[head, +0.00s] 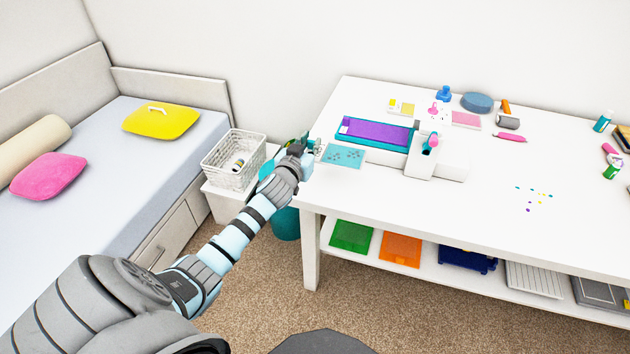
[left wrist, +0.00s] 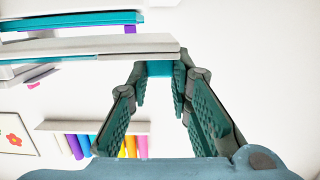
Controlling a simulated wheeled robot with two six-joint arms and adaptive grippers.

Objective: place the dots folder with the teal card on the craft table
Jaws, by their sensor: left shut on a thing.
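The dots folder (head: 343,156) is a flat, light teal piece with darker spots, at the left end of the white craft table (head: 400,208). My left gripper (head: 312,147) is at its left edge, above the table's left end. In the left wrist view the fingers (left wrist: 160,70) are shut on a teal edge, which I take to be this folder. I cannot tell whether it touches the tabletop. The teal card cannot be told apart from the folder. My right gripper is not in view.
A machine (head: 432,155) with a purple-topped teal tray (head: 376,132) stands just right of the folder. A white basket (head: 232,160) is left of the table. Small craft items lie at the back; the tabletop's front middle is mostly clear.

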